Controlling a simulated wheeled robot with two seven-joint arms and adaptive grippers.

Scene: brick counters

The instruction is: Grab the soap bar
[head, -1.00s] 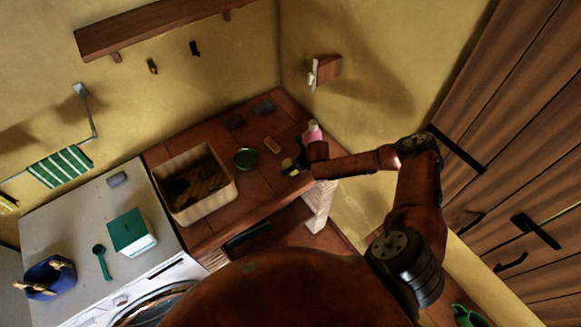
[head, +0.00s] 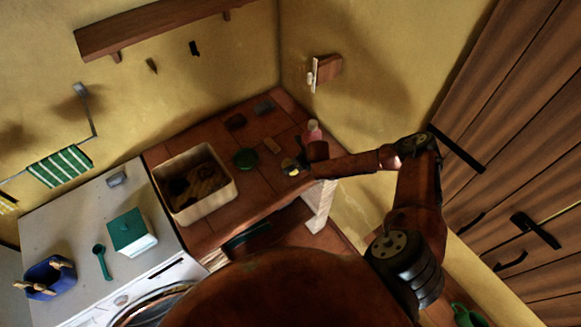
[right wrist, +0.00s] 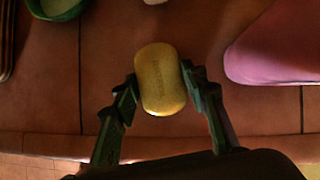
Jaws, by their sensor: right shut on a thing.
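The soap bar (right wrist: 160,79) is a yellow, rounded block with faint lettering, seen in the right wrist view at the front part of the brown tiled counter (right wrist: 45,115). My right gripper (right wrist: 160,84) has one finger on each side of it and is shut on it. The wrist view does not clearly show whether the bar is touching the counter. In the head view the soap bar (head: 288,166) is a small yellow spot at the end of my right arm, partly covered by the gripper. My left gripper is in neither view.
A pink bottle (head: 313,133) stands just behind my right gripper. A green bowl (head: 245,158) is to its left, then a wicker basket (head: 205,204). A small tan block (head: 272,145) and dark items lie farther back. The yellow wall (head: 350,105) is close on the right.

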